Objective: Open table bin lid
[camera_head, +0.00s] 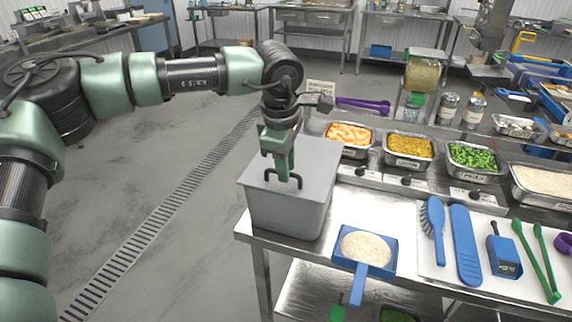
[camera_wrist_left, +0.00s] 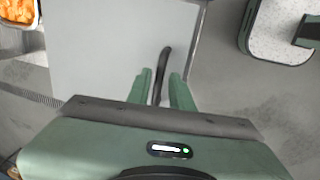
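The grey table bin (camera_head: 290,213) stands at the near left corner of the steel table. Its flat grey lid (camera_head: 322,160) lies closed on top, with a dark loop handle (camera_head: 298,181). My left gripper (camera_head: 284,176) points down at the lid, right at the handle. In the left wrist view the handle (camera_wrist_left: 165,60) runs between the two green fingers of the gripper (camera_wrist_left: 161,82), over the pale lid (camera_wrist_left: 95,45). The fingers are apart, with a narrow gap beside the handle. My right gripper is in neither view.
A blue scoop of rice (camera_head: 366,246) lies right of the bin. Metal pans of orange food (camera_head: 349,137), yellow food (camera_head: 409,147) and green food (camera_head: 474,158) stand behind. A blue brush (camera_head: 434,220) and other tools lie at the right. Left of the table is open floor.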

